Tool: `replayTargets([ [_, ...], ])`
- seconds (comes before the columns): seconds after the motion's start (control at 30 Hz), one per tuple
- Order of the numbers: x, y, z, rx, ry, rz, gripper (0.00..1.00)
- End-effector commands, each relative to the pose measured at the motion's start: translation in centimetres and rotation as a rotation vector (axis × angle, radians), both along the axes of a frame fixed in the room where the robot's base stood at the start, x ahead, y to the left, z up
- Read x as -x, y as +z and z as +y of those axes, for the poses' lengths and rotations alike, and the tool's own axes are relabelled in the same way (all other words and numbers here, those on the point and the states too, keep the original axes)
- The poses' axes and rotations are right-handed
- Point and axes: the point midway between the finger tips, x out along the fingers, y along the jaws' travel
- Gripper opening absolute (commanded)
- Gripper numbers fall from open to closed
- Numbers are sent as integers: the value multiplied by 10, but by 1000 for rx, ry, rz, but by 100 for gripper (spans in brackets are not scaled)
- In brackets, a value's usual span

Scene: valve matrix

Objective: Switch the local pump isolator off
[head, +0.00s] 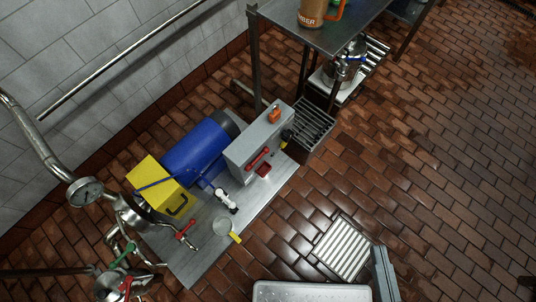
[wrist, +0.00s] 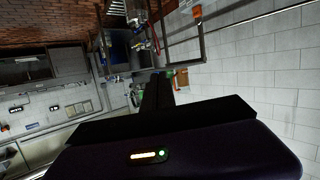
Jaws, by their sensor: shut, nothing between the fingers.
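A grey box (head: 259,143) stands on the pump's base plate in the head view. A red lever handle (head: 257,158) sits slanted on its front face; I take this to be the local pump isolator, but no label is readable. A small red part (head: 263,170) is just below the handle. The blue pump motor (head: 198,152) with a yellow guard (head: 158,183) lies left of the box. My gripper (wrist: 157,88) shows only in the wrist view, dark, shut and empty. It is away from the isolator, which I cannot make out in the wrist view.
Pipework with a gauge (head: 85,191) and several coloured valve handles is at the lower left. A steel table (head: 330,35) carries an orange jug (head: 312,12). A floor grate (head: 343,248) and a metal tray (head: 312,291) are at the front. The brick floor at right is clear.

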Motion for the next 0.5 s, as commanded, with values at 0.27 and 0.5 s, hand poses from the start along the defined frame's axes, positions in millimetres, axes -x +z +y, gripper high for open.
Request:
replayTargets([
  [0.27, -77, -108, 38, 230, 227, 49, 0],
  [0.5, -151, -175, 104, 438, 486, 55, 0],
])
